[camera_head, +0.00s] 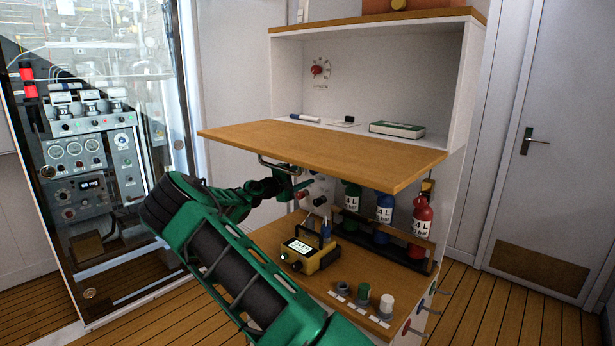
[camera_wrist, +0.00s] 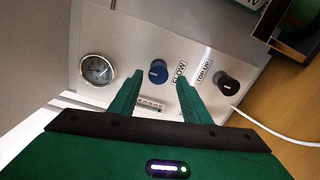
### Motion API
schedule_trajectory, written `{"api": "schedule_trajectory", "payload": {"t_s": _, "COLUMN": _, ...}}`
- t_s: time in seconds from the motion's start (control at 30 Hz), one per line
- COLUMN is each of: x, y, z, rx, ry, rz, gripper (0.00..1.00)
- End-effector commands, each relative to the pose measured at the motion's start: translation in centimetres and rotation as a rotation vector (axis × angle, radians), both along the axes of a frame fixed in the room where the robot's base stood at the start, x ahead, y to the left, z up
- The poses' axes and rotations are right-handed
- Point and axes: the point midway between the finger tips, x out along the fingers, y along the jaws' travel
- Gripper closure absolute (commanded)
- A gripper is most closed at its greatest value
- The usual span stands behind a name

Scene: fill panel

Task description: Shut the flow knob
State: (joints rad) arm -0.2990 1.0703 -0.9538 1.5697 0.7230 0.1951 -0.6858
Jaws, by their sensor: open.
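The flow knob (camera_wrist: 157,72) is a blue round knob beside the printed "FLOW" label (camera_wrist: 180,72) on a pale metal panel (camera_wrist: 130,35) in the wrist view. My gripper (camera_wrist: 159,80) is open, with its two green fingers pointing at the panel and the blue knob showing between their tips. I cannot tell whether the fingers touch the knob. In the head view my green gripper (camera_head: 292,186) reaches under the wooden flap, and the blue knob is hidden there.
A black knob labelled "TOP UP" (camera_wrist: 229,82) is right of the fingers, and a round gauge (camera_wrist: 97,69) is left. The wooden flap (camera_head: 325,150) overhangs my gripper. Gas bottles (camera_head: 384,215) and a yellow meter (camera_head: 312,252) stand on the lower shelf.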

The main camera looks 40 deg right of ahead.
Motion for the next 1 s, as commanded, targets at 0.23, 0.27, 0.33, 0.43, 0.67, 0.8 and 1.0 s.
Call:
{"api": "schedule_trajectory", "payload": {"t_s": 0.23, "x": -0.3, "y": 4.8, "z": 0.0, "rx": 0.001, "ry": 0.001, "rz": 0.002, "gripper": 0.57}}
{"api": "schedule_trajectory", "payload": {"t_s": 0.27, "x": -0.3, "y": 5.3, "z": -0.1, "rx": 0.001, "ry": 0.001, "rz": 0.002, "gripper": 0.57}}
{"api": "schedule_trajectory", "payload": {"t_s": 0.33, "x": -0.3, "y": 6.3, "z": -0.1, "rx": 0.001, "ry": 0.001, "rz": 0.002, "gripper": 0.57}}
{"api": "schedule_trajectory", "payload": {"t_s": 0.43, "x": -0.4, "y": 7.3, "z": -0.1, "rx": 0.0, "ry": 0.001, "rz": 0.001, "gripper": 0.57}}
{"api": "schedule_trajectory", "payload": {"t_s": 0.67, "x": -0.6, "y": 8.1, "z": -0.1, "rx": 0.001, "ry": 0.001, "rz": 0.0, "gripper": 0.57}}
{"api": "schedule_trajectory", "payload": {"t_s": 0.8, "x": -0.6, "y": 8.1, "z": -0.1, "rx": 0.001, "ry": 0.001, "rz": 0.0, "gripper": 0.57}}
{"api": "schedule_trajectory", "payload": {"t_s": 1.0, "x": -0.5, "y": 8.0, "z": -0.1, "rx": 0.001, "ry": 0.001, "rz": 0.0, "gripper": 0.57}}
